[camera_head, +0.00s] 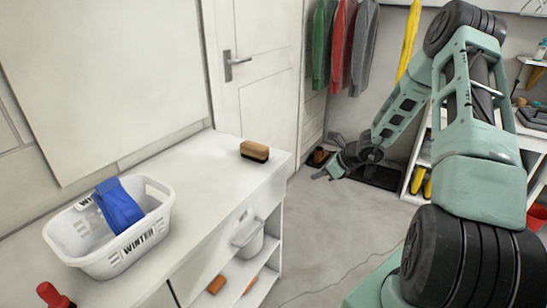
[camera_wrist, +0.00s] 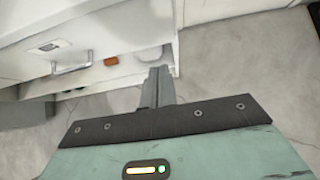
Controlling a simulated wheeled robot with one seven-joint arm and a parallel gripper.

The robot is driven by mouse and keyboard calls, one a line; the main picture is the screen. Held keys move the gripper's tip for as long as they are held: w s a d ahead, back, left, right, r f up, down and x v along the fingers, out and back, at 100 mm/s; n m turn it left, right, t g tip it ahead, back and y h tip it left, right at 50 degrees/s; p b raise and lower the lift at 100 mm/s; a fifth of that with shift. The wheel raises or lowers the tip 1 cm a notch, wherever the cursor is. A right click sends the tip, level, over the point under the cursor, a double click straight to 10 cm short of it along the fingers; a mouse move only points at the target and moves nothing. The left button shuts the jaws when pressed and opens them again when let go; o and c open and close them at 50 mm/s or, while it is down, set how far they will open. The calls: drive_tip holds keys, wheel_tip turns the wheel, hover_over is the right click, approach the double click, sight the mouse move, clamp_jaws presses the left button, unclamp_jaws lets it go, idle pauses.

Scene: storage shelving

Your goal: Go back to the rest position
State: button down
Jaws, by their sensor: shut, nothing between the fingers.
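My gripper (camera_head: 328,172) is at the end of my arm, out over the floor to the right of the white cabinet in the head view. It is apart from everything and holds nothing. In the wrist view my gripper (camera_wrist: 158,72) shows its fingers together, pointing toward the cabinet's open lower shelves. My arm is bent, rising at the right of the head view and reaching down to the left.
A white cabinet (camera_head: 205,158) carries a brush (camera_head: 254,151) and a white basket (camera_head: 150,239) marked WINTER with a blue cloth (camera_head: 119,205) in it. A red-topped object (camera_head: 50,294) stands front left. Shelving (camera_head: 418,172) is at right.

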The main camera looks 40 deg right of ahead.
drive_tip(key=w+a+r+n+g+y, duration=0.1)
drive_tip(key=a+r+n, duration=0.2)
drive_tip(key=a, duration=0.3)
drive_tip(key=a+r+n+g+y+p, duration=0.1)
drive_tip(key=a+r+n, duration=0.15)
drive_tip(key=a, duration=0.25)
drive_tip(key=w+a+r+n+y, duration=0.1)
drive_tip(key=a+r+n, duration=0.15)
drive_tip(key=a, duration=0.35)
drive_tip(key=s+a+r+n+g+p, duration=0.1)
drive_tip(key=s+a+r+n+g, duration=0.15)
drive_tip(key=s+a+n, duration=0.4)
drive_tip(key=s+a+r+n+g+p, duration=0.15)
drive_tip(key=a+r+n, duration=0.25)
drive_tip(key=a, duration=0.5)
drive_tip(key=s+a+r+n+g+h+p, duration=0.1)
drive_tip(key=s+a+r+n+h, duration=0.2)
drive_tip(key=s+n, duration=0.7)
drive_tip(key=s+a+r+n+g+h+p, duration=0.1)
drive_tip(key=s+a+r+n+h, duration=0.2)
drive_tip(key=s+n, duration=0.7)
drive_tip(key=s+a+r, duration=0.2)
drive_tip(key=a, duration=0.2)
drive_tip(key=shift+s+r, duration=0.3)
drive_tip(key=shift+s, duration=0.05)
drive_tip(key=c, duration=2.1)
unclamp_jaws()
drive_tip(key=shift+a+n, duration=0.1)
drive_tip(key=shift+n, duration=0.15)
drive_tip(key=shift+c, duration=0.2)
